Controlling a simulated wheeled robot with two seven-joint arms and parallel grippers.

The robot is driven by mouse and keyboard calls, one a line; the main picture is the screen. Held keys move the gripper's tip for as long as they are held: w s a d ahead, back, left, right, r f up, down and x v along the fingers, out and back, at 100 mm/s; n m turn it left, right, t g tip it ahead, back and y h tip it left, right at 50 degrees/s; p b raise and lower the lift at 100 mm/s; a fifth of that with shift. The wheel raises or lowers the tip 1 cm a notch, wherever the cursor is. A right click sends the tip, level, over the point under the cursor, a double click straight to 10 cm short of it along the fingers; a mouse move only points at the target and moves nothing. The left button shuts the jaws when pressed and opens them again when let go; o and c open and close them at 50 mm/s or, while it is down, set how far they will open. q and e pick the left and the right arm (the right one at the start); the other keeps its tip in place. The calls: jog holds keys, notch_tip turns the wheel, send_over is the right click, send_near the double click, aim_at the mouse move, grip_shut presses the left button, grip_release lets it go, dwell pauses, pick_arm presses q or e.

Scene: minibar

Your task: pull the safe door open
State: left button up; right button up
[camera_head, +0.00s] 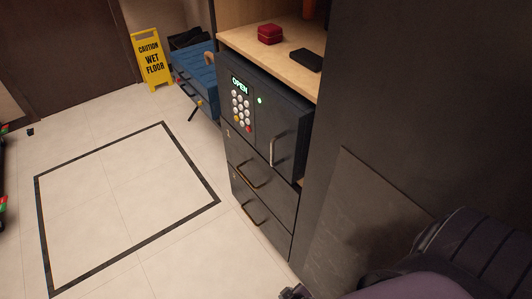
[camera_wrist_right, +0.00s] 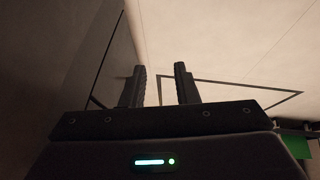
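The dark safe (camera_head: 243,70) sits in the cabinet under the wooden shelf. Its keypad display (camera_head: 240,86) reads "OPEN" and a green light (camera_head: 259,100) is lit. The safe door (camera_head: 290,125) has a vertical metal bar handle (camera_head: 274,150). I cannot tell whether the door is slightly ajar. My right gripper (camera_wrist_right: 160,88) shows in the right wrist view, its two fingers apart with nothing between them, over the pale floor. The handle is not visible in that view. My left gripper is not clearly in view.
Two drawers with bar handles (camera_head: 249,174) (camera_head: 254,213) sit below the safe. A red box (camera_head: 270,34) and a dark flat object (camera_head: 306,60) lie on the shelf. A yellow wet-floor sign (camera_head: 152,58) stands beyond. The tiled floor in front is clear.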

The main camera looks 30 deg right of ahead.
jog(key=w+r+t, duration=0.3)
jog(key=w+r, duration=0.4)
jog(key=w, duration=0.2)
jog(key=m+t+h+b, duration=0.3)
jog(key=m+t+h, duration=0.4)
jog(key=m+h, duration=0.1)
send_near(272, 153)
jog(key=x, duration=0.9)
jog(key=shift+w+d+p, duration=0.2)
jog(key=shift+w+p, duration=0.15)
pick_arm(q)
jog(key=f, duration=0.1)
jog(key=w+f, duration=0.1)
jog(key=shift+d+f, duration=0.1)
jog(key=shift+f, duration=0.3)
pick_arm(e)
jog(key=shift+w+d, duration=0.25)
jog(key=shift+w, duration=0.1)
jog(key=shift+c, duration=0.2)
grip_shut()
pick_arm(q)
jog(key=shift+s, duration=0.1)
